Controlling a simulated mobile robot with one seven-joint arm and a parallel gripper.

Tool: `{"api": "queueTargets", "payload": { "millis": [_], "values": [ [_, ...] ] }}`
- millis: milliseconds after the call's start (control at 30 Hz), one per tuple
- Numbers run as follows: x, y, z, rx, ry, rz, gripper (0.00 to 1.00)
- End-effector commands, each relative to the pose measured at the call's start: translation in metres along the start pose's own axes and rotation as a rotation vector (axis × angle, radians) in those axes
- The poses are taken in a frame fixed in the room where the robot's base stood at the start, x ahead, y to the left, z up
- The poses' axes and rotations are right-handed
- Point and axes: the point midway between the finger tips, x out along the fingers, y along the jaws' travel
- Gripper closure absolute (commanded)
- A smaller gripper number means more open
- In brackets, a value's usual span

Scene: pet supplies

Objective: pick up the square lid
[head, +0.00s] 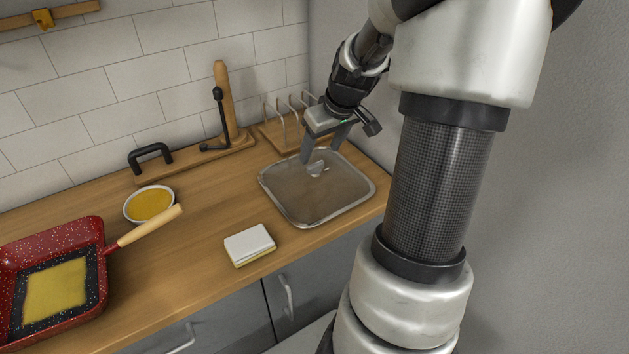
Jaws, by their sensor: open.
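The square lid (300,202) lies flat on the wooden counter, right of the middle of the head view. It is see-through with a pale grey rim and rounded corners, and the brown counter shows through it. A small pale knob (316,169) stands on it, towards its far side. My gripper (321,154) points down over the far part of the lid. Its fingers are apart, close to the knob, with nothing seen held between them. Whether a finger touches the knob or lid I cannot tell.
A red speckled square pan (88,237) with a wooden handle and a bowl of yellow food (150,204) are at left. A white-and-yellow block (250,244) lies near the front edge. Behind are a black-levered wooden stand (225,100) and a wire rack (283,125).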

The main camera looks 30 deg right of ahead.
Motion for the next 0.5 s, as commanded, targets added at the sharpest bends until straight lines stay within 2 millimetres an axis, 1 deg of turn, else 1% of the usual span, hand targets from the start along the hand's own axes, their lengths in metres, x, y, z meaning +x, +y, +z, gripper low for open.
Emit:
{"api": "queueTargets", "payload": {
  "millis": [200,300,500],
  "values": [
    [0.034,-0.006,0.008,-0.001,-0.003,-0.006,0.39],
    [0.044,-0.005,0.007,-0.001,-0.002,-0.003,0.39],
    [0.048,-0.005,0.006,0.0,0.0,-0.001,0.39]
  ]
}}
